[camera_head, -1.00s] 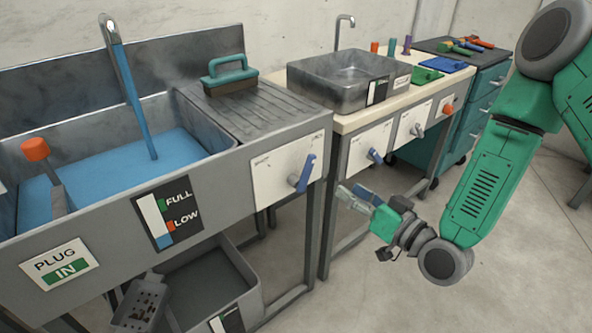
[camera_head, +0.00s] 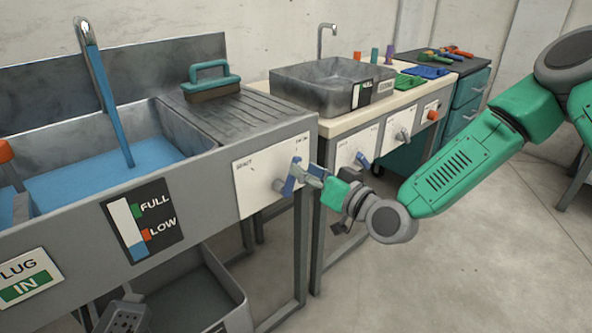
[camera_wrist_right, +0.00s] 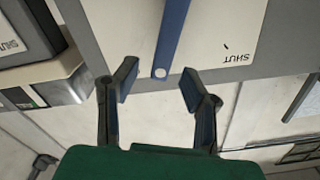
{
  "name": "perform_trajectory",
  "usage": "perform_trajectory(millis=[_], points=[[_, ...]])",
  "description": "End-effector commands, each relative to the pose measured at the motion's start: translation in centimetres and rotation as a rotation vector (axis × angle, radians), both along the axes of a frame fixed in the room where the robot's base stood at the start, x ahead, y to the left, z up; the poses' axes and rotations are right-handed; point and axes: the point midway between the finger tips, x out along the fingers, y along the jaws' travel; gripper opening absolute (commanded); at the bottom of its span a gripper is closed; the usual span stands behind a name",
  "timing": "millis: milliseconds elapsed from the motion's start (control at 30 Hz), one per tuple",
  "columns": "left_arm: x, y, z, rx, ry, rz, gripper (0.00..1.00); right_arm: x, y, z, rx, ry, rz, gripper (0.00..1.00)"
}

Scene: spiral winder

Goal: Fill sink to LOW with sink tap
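The sink (camera_head: 60,238) holds blue water (camera_head: 75,180). The tap (camera_head: 88,38) pours a blue stream into it. The gauge (camera_head: 145,222) on the front shows a white column with blue at the bottom, near the red LOW mark. The blue tap lever (camera_head: 288,186) is on a white panel (camera_head: 250,180) on the sink front. My right gripper (camera_head: 312,174) is at this lever. In the right wrist view its fingers (camera_wrist_right: 158,85) are open, with the lever's end (camera_wrist_right: 160,72) in the gap between the tips. My left gripper is not in view.
A plug sign (camera_head: 25,280) reads IN. An orange-topped handle (camera_head: 5,150) stands at the left. A brush (camera_head: 211,82) lies on the drainboard. A second sink (camera_head: 320,88) with more levers stands to the right. A grey bin (camera_head: 195,288) is below. The floor at right is clear.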

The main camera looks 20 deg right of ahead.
Motion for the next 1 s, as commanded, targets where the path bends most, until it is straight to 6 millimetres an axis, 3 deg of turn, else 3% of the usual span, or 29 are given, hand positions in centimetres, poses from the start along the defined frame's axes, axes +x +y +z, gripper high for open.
perform_trajectory(millis=[233,567,600,700,1000], points=[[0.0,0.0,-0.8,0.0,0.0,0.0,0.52,2.7,1.0,-0.1,0.0,-0.001,0.001,0.38],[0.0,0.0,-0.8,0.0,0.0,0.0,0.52,3.1,1.2,0.0,0.002,0.002,0.0,0.38],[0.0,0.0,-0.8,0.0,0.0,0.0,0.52,3.1,1.2,0.0,0.001,0.001,0.0,0.34],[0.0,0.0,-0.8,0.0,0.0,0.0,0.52,3.1,1.2,0.0,0.001,0.001,0.0,0.0],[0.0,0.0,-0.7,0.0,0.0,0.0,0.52,3.1,1.2,0.0,-0.009,-0.002,-0.001,0.0]])
